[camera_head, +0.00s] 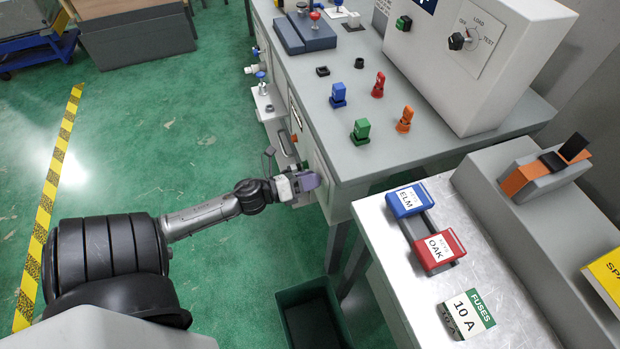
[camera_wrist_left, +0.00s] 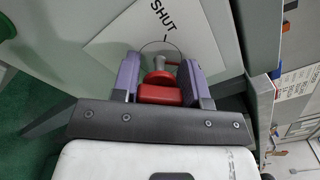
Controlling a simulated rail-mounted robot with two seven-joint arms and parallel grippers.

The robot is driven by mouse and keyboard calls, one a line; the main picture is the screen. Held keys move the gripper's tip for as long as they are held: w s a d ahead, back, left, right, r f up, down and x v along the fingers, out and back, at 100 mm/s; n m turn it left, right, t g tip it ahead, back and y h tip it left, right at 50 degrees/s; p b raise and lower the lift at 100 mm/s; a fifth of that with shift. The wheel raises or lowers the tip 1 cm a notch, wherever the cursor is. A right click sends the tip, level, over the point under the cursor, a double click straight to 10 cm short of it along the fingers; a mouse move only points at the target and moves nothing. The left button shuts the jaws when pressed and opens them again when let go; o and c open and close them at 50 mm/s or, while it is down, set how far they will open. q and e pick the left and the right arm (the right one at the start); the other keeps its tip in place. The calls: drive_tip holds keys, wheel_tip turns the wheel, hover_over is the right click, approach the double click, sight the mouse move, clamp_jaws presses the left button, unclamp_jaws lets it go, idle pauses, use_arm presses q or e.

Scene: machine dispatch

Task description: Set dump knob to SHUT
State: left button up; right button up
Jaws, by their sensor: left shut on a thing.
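The dump knob (camera_wrist_left: 160,94), red with a grey metal part behind it, sits between the two purple fingers of my left gripper (camera_wrist_left: 166,88) in the left wrist view. The gripper is shut on it. Behind it is a pale label plate (camera_wrist_left: 122,40) with the word SHUT and a short tick near the knob. My fingers hide parts of the plate, and I cannot tell where the knob points. In the head view my left gripper (camera_head: 308,182) is at the front side of the grey bench (camera_head: 345,165), and the knob is hidden there.
Blue, red, green and orange pieces (camera_head: 361,131) stand on the bench top. A metal side table (camera_head: 400,265) holds a blue ELM block (camera_head: 409,200), a red OAK block (camera_head: 439,250) and a fuse box (camera_head: 469,314). A dark green bin (camera_head: 312,315) stands on the floor below.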

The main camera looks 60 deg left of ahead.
use_arm(q)
drive_tip(key=shift+c, duration=1)
drive_tip(key=shift+r+n+p, duration=0.15)
drive_tip(key=shift+n+p, duration=0.15)
drive_tip(key=shift+p, duration=0.2)
drive_tip(key=n+p, duration=0.9)
drive_tip(key=p, duration=0.1)
drive_tip(key=n+p, duration=0.3)
drive_tip(key=n, duration=0.1)
drive_tip(key=shift+n+p, duration=0.3)
drive_tip(key=shift+p, duration=0.1)
drive_tip(key=shift+f+n+p, duration=0.2)
drive_tip(key=shift+n+p, duration=0.85)
drive_tip(key=shift+n, duration=0.75)
drive_tip(key=o, duration=0.9)
